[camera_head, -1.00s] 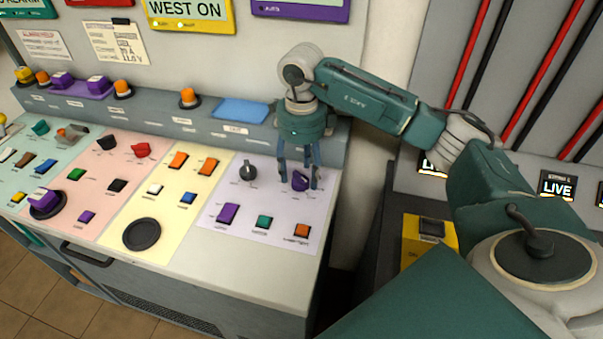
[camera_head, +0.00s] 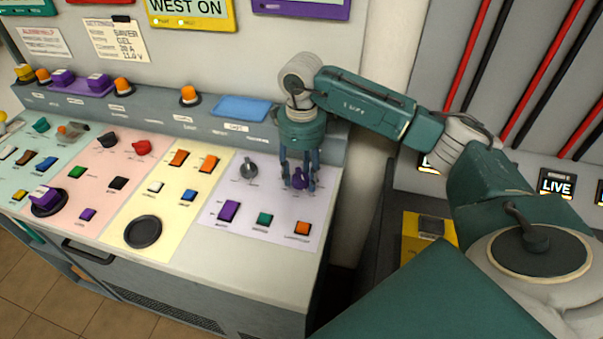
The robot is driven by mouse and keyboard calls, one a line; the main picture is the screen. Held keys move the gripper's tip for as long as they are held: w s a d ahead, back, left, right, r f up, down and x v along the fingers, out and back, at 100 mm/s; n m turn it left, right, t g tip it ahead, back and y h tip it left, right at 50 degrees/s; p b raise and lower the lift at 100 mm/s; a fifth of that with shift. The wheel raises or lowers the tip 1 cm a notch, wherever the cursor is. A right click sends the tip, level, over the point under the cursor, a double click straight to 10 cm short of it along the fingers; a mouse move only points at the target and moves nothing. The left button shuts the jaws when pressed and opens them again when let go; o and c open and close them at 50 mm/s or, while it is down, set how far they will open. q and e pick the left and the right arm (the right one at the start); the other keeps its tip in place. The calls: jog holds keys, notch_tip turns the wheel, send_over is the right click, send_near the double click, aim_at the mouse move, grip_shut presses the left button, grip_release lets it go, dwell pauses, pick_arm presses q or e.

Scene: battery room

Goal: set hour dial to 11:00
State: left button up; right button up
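A purple dial (camera_head: 299,179) sits on the lilac panel (camera_head: 268,207) at the right end of the console. My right gripper (camera_head: 299,186) points down over it from above, with fingers on both sides of the dial. Whether the fingers touch the dial or are only around it cannot be told. The dial's markings are too small to read. A grey dial (camera_head: 248,170) stands to its left on the same panel. My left gripper is not in view.
Colored panels with several switches extend left. A yellow box (camera_head: 428,240) stands right of the console. The console's front strip is clear.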

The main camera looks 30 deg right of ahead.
aim_at(302, 174)
jog(key=shift+r, duration=0.15)
notch_tip(302, 174, up, 12)
jog(key=shift+f, duration=0.1)
dwell(0.5)
jog(key=shift+a, duration=0.1)
